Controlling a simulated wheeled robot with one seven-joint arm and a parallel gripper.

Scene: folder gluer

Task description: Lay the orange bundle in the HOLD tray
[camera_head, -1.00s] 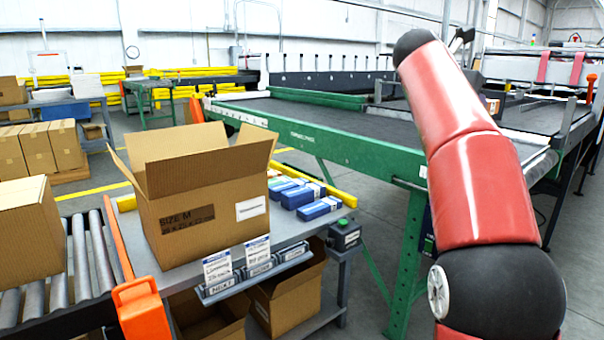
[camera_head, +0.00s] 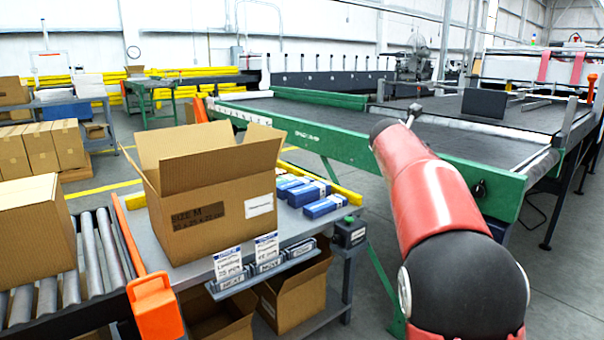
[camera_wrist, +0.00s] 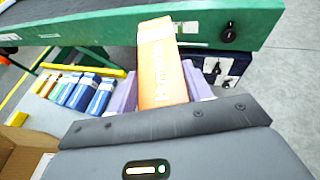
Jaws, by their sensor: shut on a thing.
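The orange bundle (camera_wrist: 162,65) is upright in the wrist view, between the two pale purple fingers of my gripper (camera_wrist: 160,88). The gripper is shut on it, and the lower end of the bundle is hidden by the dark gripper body. It is held in front of the green machine frame (camera_wrist: 100,28), to the right of the table with the blue bundles. In the head view the gripper and the orange bundle are hidden behind my red arm. I cannot make out a tray marked HOLD in either view.
Several blue bundles (camera_head: 325,206) lie on the grey table beside an open carton (camera_head: 215,205). Label cards (camera_head: 228,263) stand along its front edge. The long green-framed conveyor (camera_head: 335,148) runs behind my arm. Rollers (camera_head: 103,245) lie at left. Floor shows beneath the conveyor.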

